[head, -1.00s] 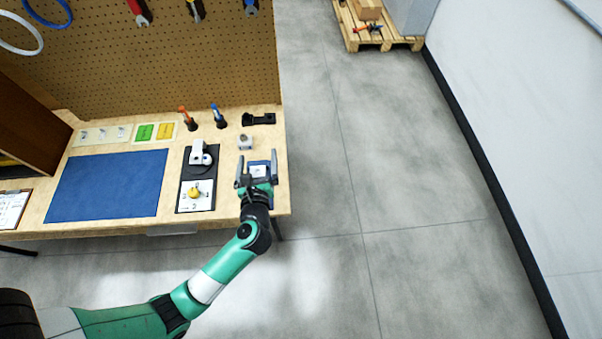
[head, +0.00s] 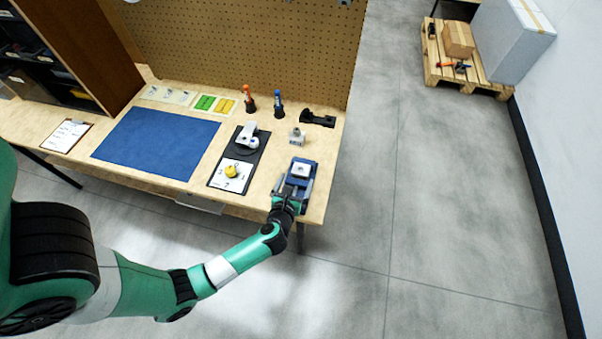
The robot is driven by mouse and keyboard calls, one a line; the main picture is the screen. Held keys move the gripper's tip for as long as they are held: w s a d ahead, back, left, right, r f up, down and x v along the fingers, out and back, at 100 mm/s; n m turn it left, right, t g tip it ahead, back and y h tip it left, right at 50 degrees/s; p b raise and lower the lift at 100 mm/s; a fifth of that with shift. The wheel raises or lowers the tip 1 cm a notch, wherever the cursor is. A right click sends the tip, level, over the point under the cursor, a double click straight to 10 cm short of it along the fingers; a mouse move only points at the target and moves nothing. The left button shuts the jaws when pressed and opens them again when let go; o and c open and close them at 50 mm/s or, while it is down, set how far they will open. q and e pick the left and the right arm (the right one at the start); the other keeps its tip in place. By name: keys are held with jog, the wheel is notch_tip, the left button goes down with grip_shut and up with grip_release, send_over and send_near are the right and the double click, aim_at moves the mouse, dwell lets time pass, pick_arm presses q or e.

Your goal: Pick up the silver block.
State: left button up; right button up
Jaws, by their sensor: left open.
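A small silver-white block (head: 301,170) sits on a blue vise-like fixture (head: 309,181) at the bench's right front corner. A second small grey-white block (head: 297,136) stands on the bench behind it. I cannot tell for sure which is the silver block. My left gripper (head: 291,188) is open at the front part of the blue fixture, with its fingers pointing towards the block on it. Nothing shows between the fingers. I cannot tell whether they touch the fixture. My right gripper is not in view.
A black tray (head: 218,183) with a white device and a yellow knob lies left of the fixture. Behind stand an orange tool (head: 249,101), a blue tool (head: 278,105) and a black bracket (head: 318,119). The blue mat (head: 155,143) is clear.

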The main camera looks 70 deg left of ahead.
aim_at(300, 172)
pick_arm(q)
jog(key=shift+w+a+f, duration=0.1)
jog(key=shift+a+f, duration=0.05)
jog(key=shift+f, duration=0.05)
jog(key=b+x, duration=0.2)
jog(key=x, duration=0.2)
jog(key=shift+w+a, duration=0.2)
jog(key=shift+a, duration=0.1)
grip_shut()
